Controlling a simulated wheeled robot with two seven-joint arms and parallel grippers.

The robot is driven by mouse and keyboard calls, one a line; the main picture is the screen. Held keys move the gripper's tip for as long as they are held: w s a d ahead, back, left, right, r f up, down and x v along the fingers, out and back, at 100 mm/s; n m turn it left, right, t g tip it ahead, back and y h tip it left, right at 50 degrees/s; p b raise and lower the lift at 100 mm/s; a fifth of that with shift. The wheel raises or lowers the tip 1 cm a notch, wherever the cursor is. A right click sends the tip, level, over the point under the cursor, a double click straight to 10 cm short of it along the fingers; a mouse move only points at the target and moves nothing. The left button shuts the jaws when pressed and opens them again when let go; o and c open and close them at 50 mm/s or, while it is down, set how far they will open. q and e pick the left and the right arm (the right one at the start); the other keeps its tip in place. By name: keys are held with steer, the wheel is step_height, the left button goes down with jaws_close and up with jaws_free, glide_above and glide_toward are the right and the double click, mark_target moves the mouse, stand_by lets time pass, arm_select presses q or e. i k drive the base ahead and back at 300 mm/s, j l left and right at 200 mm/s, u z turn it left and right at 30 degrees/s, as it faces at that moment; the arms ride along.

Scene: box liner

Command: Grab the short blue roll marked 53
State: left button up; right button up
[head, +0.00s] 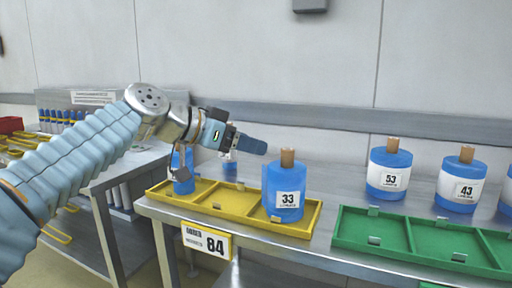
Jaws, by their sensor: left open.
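The short blue roll marked 53 (390,161) stands upright on the table behind the green tray, with a white label and a brown core on top. My left gripper (248,143) is open, held above the yellow tray and pointing right. It is well to the left of the roll marked 53 and apart from it. My right gripper is not in view.
A blue roll marked 33 (284,182) stands in the yellow tray (203,199), whose tag reads 84. A roll marked 43 (461,168) stands right of the 53. The green tray (381,240) in front looks empty. A wall rail runs behind.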

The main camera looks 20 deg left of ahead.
mark_target(389, 166)
steer(key=k+j, duration=0.8)
